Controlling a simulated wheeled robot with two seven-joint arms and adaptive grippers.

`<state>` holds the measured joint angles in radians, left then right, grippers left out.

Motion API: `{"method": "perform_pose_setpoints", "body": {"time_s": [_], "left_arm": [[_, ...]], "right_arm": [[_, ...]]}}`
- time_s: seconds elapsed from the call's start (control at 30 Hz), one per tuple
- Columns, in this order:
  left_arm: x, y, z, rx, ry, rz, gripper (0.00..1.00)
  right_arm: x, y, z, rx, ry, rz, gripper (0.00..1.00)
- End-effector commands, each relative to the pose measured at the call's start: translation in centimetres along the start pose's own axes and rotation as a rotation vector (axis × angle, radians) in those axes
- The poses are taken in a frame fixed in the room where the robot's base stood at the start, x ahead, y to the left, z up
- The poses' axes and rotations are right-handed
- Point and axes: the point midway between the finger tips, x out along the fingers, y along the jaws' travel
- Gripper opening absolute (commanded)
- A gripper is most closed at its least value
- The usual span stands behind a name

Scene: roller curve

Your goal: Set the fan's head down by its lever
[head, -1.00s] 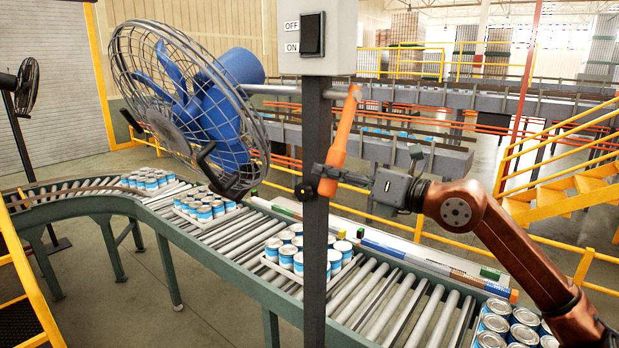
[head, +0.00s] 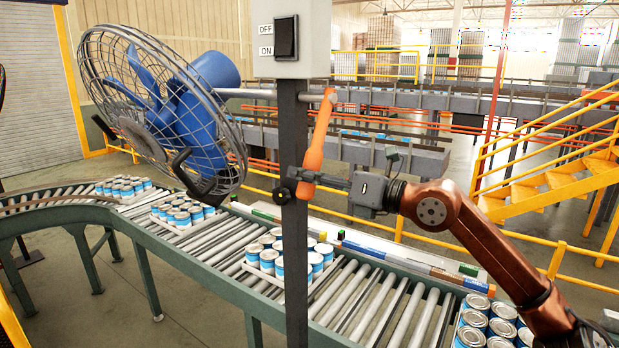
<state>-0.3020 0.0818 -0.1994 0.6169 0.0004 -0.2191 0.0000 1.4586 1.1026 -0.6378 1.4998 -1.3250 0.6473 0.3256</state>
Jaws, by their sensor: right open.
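The fan's head (head: 207,118), blue behind a round wire cage, is at the upper left, tilted, on a grey bar running to the dark post (head: 295,240). The orange lever (head: 319,134) hangs from that bar just right of the post, leaning with its lower end to the left. My right gripper (head: 307,180) is open at the lever's lower end; its fingertips are partly hidden by the lever and post, so contact cannot be told. My left gripper is out of view.
A switch box (head: 290,38) marked OFF and ON tops the post. Behind it runs a curved roller conveyor (head: 375,310) with trays of blue-and-white cans (head: 185,212). Yellow stairs (head: 545,185) and rails stand at right.

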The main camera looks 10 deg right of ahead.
Motion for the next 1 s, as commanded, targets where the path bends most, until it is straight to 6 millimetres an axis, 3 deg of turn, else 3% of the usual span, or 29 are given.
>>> {"method": "perform_pose_setpoints", "body": {"time_s": [0.17,0.6,0.8,1.0], "left_arm": [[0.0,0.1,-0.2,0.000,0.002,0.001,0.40],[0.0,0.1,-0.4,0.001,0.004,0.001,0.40],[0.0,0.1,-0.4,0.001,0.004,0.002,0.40],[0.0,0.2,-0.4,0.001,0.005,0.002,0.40]], "right_arm": [[-2.0,-0.2,0.0,0.001,-0.001,-0.003,0.42],[-10.3,-0.2,-0.1,0.002,0.000,-0.005,0.42],[-11.8,-0.1,-0.1,0.000,0.001,-0.004,0.42],[-12.0,0.0,-0.1,-0.001,0.001,-0.002,0.42]]}}
